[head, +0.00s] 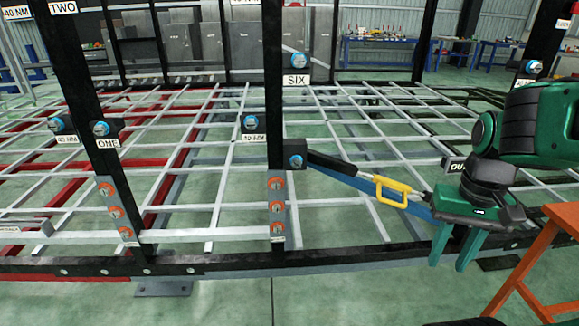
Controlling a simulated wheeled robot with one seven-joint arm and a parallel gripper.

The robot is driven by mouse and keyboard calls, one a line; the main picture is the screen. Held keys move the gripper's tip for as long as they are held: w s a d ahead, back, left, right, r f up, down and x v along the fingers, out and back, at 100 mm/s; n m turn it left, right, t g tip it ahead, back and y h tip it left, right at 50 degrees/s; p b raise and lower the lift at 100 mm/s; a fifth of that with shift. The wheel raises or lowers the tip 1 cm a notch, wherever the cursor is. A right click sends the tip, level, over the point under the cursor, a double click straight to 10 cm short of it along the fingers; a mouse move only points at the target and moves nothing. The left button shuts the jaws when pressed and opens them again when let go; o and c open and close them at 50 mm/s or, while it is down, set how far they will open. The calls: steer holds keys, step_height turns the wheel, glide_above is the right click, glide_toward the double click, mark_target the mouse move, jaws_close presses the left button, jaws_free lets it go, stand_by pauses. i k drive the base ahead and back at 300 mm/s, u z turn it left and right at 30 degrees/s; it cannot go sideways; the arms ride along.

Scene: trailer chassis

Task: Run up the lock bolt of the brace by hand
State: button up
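A brace runs from the post labelled SIX down to the right. It shows as a dark tube (331,163) beside a blue bar (350,181), with a yellow handle (392,192) partway along. A blue-headed bolt (296,161) sits in a black block at the brace's post end. I cannot tell which bolt is the lock bolt. My green gripper (453,264) points down at the brace's right end, with its fingers apart and nothing seen held between them. The gripper and arm hide part of that end.
Black posts with blue and orange bolts stand along the black front rail (340,260). A white and red lattice (225,150) lies behind them. An orange stand (530,265) is close at the right. Workbenches (380,52) stand far back.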

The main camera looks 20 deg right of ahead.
mark_target(296, 161)
steer(key=z, duration=1.25)
steer(key=k, duration=1.9)
steer(key=u, duration=0.35)
steer(key=i, duration=1)
